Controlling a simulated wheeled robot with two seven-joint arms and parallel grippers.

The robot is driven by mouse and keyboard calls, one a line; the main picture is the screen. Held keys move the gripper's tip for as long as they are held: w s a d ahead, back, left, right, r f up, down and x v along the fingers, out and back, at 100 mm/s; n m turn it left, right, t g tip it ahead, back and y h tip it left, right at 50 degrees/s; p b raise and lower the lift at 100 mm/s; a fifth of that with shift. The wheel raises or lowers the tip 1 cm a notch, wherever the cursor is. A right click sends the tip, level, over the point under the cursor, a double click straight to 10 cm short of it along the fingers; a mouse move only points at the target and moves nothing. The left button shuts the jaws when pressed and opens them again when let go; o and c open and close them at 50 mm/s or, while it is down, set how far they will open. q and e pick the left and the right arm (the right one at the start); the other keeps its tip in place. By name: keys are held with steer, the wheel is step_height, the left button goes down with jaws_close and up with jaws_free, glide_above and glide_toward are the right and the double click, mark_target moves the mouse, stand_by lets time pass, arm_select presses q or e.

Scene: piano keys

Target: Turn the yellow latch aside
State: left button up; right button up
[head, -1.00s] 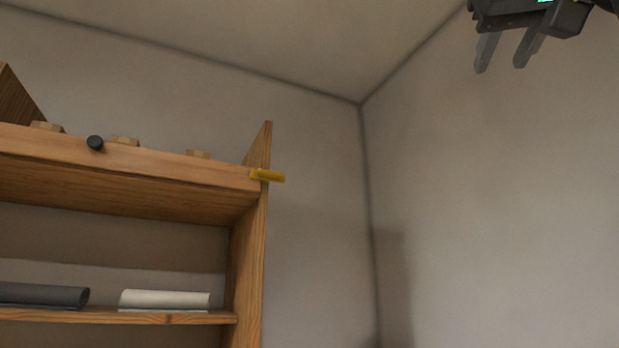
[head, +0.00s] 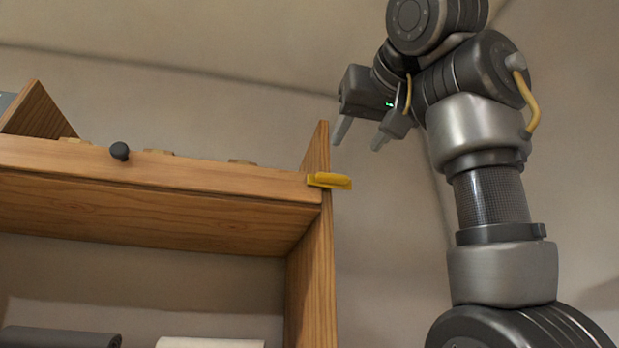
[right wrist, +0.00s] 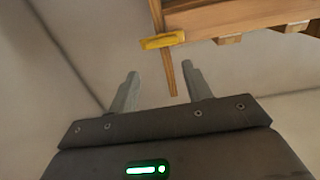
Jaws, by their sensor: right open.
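The yellow latch (head: 330,181) lies roughly level across the right end of the wooden front board (head: 150,172), over the side panel's edge, and sticks out to the right. It also shows in the right wrist view (right wrist: 162,41), above and beyond the fingers. My right gripper (head: 360,140) is open and empty, above and a little right of the latch, apart from it. Its two fingers (right wrist: 158,88) are spread in the right wrist view. My left gripper is not in view.
A dark round knob (head: 120,151) sits on the front board. Small wooden blocks (head: 242,161) show along its top. A dark roll (head: 60,338) and a pale roll (head: 210,343) lie lower in the shelf. The side panel (head: 318,260) rises above the board.

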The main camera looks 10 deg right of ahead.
mark_target(334, 174)
steer(key=shift+o, duration=2.3)
steer(key=shift+w+r, duration=0.1)
steer(key=shift+w, duration=0.05)
steer(key=shift+o, duration=0.8)
steer(key=w+p, duration=0.2)
steer(key=w, duration=0.1)
steer(key=w+p, duration=0.2)
steer(key=w, duration=0.1)
steer(key=w+p, duration=0.2)
steer(key=w, duration=0.2)
steer(key=shift+a, duration=0.4)
steer(key=shift+w+a, duration=0.15)
steer(key=c, duration=1)
